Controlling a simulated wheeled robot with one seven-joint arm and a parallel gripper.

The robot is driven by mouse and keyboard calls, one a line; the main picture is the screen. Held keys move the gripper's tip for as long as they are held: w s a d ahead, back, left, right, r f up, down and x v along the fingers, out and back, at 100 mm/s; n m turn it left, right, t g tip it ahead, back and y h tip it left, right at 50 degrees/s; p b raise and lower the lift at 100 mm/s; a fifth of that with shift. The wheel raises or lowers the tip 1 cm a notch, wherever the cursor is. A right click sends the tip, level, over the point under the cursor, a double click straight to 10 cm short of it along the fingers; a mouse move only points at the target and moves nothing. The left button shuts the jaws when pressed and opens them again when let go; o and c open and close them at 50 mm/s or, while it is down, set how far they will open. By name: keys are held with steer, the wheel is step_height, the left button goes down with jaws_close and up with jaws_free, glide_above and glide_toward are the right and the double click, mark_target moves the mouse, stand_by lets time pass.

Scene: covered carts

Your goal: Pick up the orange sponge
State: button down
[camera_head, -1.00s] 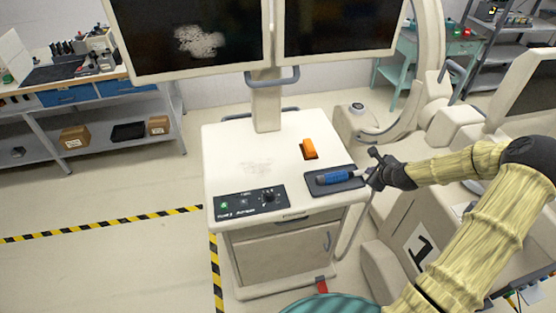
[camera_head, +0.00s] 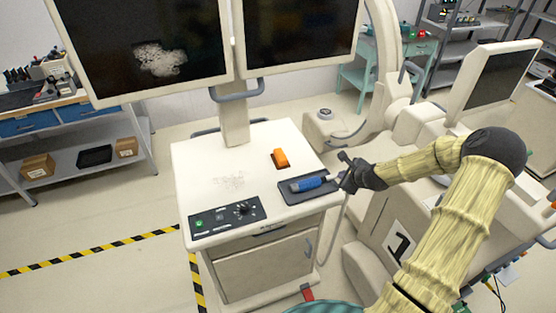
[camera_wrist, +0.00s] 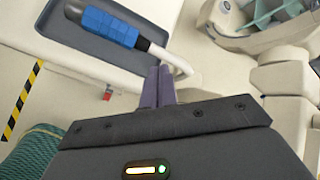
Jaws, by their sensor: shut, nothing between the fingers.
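The orange sponge (camera_head: 280,158) lies on the white top of the cart (camera_head: 205,165), toward its back right, in the head view. It does not show in the wrist view. My gripper (camera_head: 346,166) is beside the cart's right edge, to the right of the sponge and apart from it. In the wrist view my gripper's fingers (camera_wrist: 158,86) are together with nothing between them.
A blue-handled tool (camera_head: 308,184) lies in a dark tray (camera_head: 292,196) on the cart between my gripper and the control panel (camera_head: 228,217); it shows close ahead in the wrist view (camera_wrist: 110,27). Two monitors (camera_head: 145,45) stand over the cart's back.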

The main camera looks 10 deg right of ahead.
steer(key=shift+w, duration=0.1)
stand_by(0.3)
steer(key=s+a+r+n+g+b, duration=0.2)
steer(key=s+a+n+g, duration=0.1)
steer(key=s+a+n, duration=0.55)
steer(key=s+a+r+n+g+b, duration=0.1)
steer(key=s+a+r+n, duration=0.1)
steer(key=s+n, duration=0.3)
steer(key=s+a+r+n+g, duration=0.1)
steer(key=s+a+r+n, duration=0.2)
steer(key=s+n, duration=0.3)
steer(key=s+a+r+n+g+h+b, duration=0.1)
steer(key=s+a+r+n, duration=0.2)
steer(key=s+n, duration=0.3)
steer(key=shift+s+a+r+g+b, duration=0.25)
steer(key=shift+s+a+g+b, duration=0.1)
steer(key=shift+a, duration=0.45)
steer(key=shift+w, duration=0.1)
